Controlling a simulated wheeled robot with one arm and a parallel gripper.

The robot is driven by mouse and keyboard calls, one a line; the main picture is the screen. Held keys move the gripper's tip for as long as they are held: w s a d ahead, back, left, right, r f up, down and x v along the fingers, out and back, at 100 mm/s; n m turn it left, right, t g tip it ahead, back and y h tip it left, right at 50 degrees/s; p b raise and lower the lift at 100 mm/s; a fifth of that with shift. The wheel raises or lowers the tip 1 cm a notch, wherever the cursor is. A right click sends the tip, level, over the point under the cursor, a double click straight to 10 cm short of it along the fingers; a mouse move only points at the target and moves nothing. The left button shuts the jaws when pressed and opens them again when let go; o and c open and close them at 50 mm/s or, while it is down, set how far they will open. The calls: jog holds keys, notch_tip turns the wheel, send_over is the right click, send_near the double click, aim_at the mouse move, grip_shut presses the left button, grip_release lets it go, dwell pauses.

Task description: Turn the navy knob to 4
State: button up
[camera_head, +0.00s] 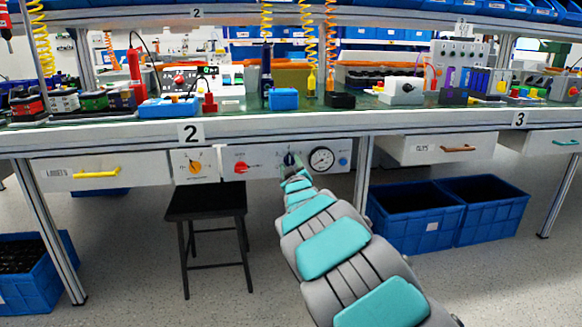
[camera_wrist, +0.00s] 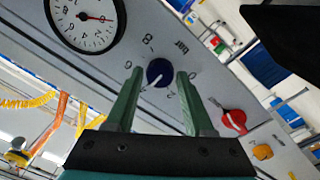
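The navy knob (camera_wrist: 160,72) is a round dial with a white pointer line, on a grey panel (camera_head: 262,162) under the bench edge. In the wrist view its line points to the lower left, toward my gripper's side. The marks 6, 8 and 0 show around it with "bar"; I cannot make out the 4. My gripper (camera_wrist: 160,75) is open, one green finger on each side of the knob, with visible gaps. In the head view the navy knob (camera_head: 289,159) shows just above my gripper (camera_head: 293,174), which hides the lower part of its scale.
A round gauge (camera_wrist: 84,18) with a red needle sits beside the knob. A red knob (camera_wrist: 233,120) and an orange knob (camera_wrist: 262,152) are on the other side. A black stool (camera_head: 206,203) stands under the bench, left of my arm. Blue crates (camera_head: 412,217) are to the right.

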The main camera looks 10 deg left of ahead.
jog(key=shift+o, duration=1.3)
jog(key=shift+f, duration=0.1)
jog(key=v, duration=0.7)
jog(key=shift+s+d, duration=0.15)
jog(key=shift+s, duration=0.2)
jog(key=s+d+m+g+h+p, duration=0.3)
jog(key=s+d+m+h, duration=0.15)
jog(key=d, duration=0.85)
jog(key=s+d+f+m+g+h+p, duration=0.25)
jog(key=s+d+g, duration=0.4)
jog(key=s, duration=0.65)
jog(key=s+d+f+m+g+y+p, duration=0.1)
jog(key=s+g, duration=0.4)
jog(key=s, duration=1.5)
jog(key=s+d+m+g+y+p, duration=0.1)
jog(key=s+g, duration=0.4)
jog(key=s, duration=1.5)
jog(key=shift+d+f+m+y+p, duration=0.3)
jog(key=shift+d+f+p, duration=0.1)
jog(key=shift+p, duration=0.35)
